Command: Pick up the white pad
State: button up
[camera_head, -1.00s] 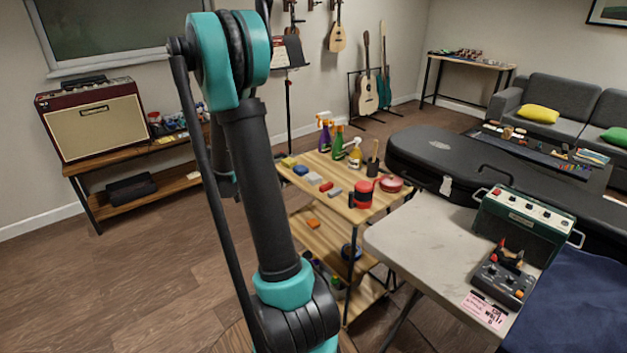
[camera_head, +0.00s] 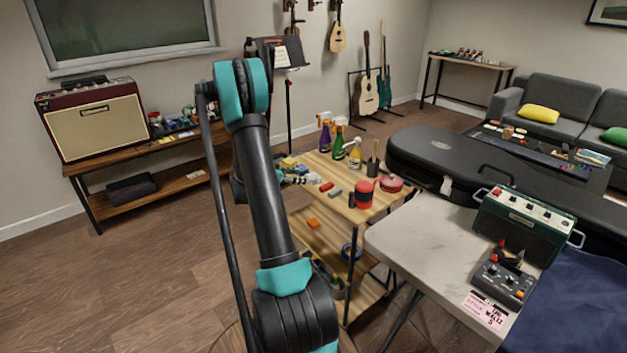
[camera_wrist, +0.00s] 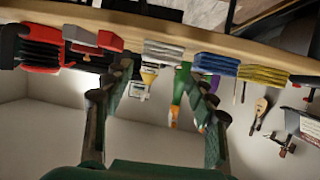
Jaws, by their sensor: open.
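The white pad (camera_wrist: 163,50) lies on the wooden cart top between a grey-and-red pair of pads and a blue pad in the wrist view, where the picture is upside down. My gripper (camera_wrist: 154,72) is open. Its two fingers point at the white pad from a short distance, with the fingertips on either side of it and nothing between them. In the head view my gripper (camera_head: 298,180) is at the cart's left edge, low over the pads, and mostly hides the white pad there.
Close beside the white pad are a blue pad (camera_wrist: 216,64), a yellow pad (camera_wrist: 262,76) and a red pad (camera_head: 326,186). A grey table (camera_head: 415,235) is to the right.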

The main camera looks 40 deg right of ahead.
aim_at(312, 176)
jog(key=x, duration=0.8)
jog(key=shift+w, duration=0.1)
jog(key=c, duration=0.5)
